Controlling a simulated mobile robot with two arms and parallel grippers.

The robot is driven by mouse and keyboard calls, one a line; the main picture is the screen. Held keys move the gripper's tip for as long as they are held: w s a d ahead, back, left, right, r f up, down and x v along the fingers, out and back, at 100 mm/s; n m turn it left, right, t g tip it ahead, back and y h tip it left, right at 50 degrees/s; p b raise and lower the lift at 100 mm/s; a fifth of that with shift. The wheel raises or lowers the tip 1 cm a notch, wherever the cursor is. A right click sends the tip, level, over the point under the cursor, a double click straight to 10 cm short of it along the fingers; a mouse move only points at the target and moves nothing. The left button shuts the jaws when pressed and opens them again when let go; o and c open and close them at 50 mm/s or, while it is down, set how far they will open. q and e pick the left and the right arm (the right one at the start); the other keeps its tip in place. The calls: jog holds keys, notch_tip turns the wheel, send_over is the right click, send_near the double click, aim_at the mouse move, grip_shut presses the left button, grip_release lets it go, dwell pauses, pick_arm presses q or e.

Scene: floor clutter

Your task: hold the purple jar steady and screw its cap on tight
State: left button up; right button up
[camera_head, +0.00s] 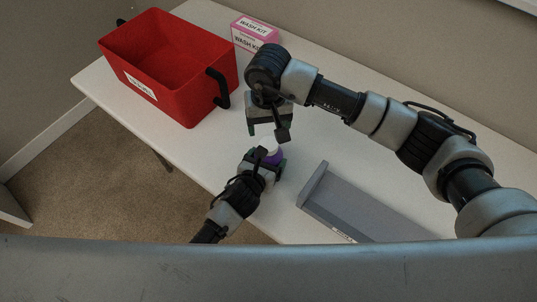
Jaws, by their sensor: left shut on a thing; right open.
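The purple jar (275,157) stands on the white table near its front edge, with a white top (269,143) that I take for its cap. My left gripper (272,160) comes from the lower left and is shut on the jar, hiding much of its body. My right gripper (267,130) is open and points down just above the white top. Whether its fingertips touch the cap cannot be told from this view.
A red bin (190,105) with black handles stands at the back left of the white table (195,150). A pink and white wash kit box (252,34) is behind it. A grey tray (345,203) lies at the front right. Bare table lies between bin and jar.

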aim_at(268, 143)
pick_arm(q)
jog(key=c, duration=0.4)
jog(key=shift+c, duration=1.1)
pick_arm(e)
jog(key=shift+a+r+m, duration=0.1)
jog(key=shift+a+m, duration=0.05)
jog(key=shift+m, duration=2.15)
jog(key=shift+f, duration=4.15)
